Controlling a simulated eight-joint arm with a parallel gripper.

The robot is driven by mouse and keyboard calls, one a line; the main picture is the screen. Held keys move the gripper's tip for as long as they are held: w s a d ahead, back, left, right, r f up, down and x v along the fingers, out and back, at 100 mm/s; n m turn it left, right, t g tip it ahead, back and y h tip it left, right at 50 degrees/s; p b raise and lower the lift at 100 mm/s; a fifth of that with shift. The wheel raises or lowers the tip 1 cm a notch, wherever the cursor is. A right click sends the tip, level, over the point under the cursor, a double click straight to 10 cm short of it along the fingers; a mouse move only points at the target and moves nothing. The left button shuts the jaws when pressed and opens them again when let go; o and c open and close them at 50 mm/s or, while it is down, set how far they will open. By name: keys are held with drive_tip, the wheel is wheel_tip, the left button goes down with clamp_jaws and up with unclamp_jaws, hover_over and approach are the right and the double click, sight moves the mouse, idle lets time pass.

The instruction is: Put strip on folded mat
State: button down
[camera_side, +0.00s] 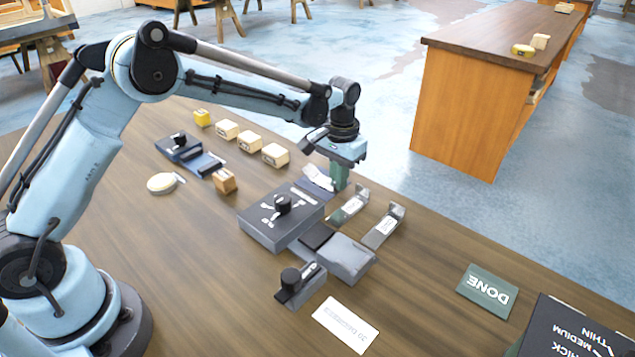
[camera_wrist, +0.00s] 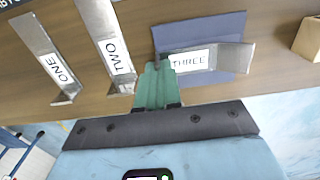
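The metal strip marked THREE (camera_wrist: 190,60) lies across the blue folded mat (camera_wrist: 212,28) in the wrist view, its bent end to the right. In the side view the strip (camera_side: 318,178) shows as a pale piece on the mat (camera_side: 313,192), behind the dark grey box. My gripper's green fingers (camera_wrist: 157,72) are close together beside the strip's left end. In the side view my gripper (camera_side: 340,182) points down just right of the strip. The fingers look shut; I see nothing clearly between them. Contact with the strip is unclear.
Strips TWO (camera_side: 348,206) and ONE (camera_side: 383,226) lie right of my gripper. A dark grey box with a black knob (camera_side: 281,217) and a grey block (camera_side: 345,258) stand in front. Several cream blocks (camera_side: 250,141) line the back. A green DONE card (camera_side: 487,291) lies at right.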

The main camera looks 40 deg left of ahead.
drive_tip(key=shift+f, duration=0.1)
drive_tip(key=c, duration=1.7)
unclamp_jaws()
drive_tip(key=shift+c, duration=0.2)
drive_tip(key=o, duration=0.4)
wheel_tip(320, 180, up, 12)
drive_tip(key=s+a+r+t, duration=0.35)
drive_tip(key=s+r, duration=0.25)
drive_tip(key=s, duration=0.5)
drive_tip(key=s+f+t, duration=0.1)
drive_tip(key=s, duration=0.2)
drive_tip(key=s+a+f+t, duration=0.1)
drive_tip(key=s+f, duration=0.1)
drive_tip(key=s, duration=0.2)
drive_tip(key=s+a+f+t, duration=0.1)
drive_tip(key=s+f, duration=0.1)
drive_tip(key=s, duration=0.2)
drive_tip(key=shift+a+f+t, duration=0.15)
drive_tip(key=shift+f+t, duration=0.05)
drive_tip(key=shift+t, duration=0.15)
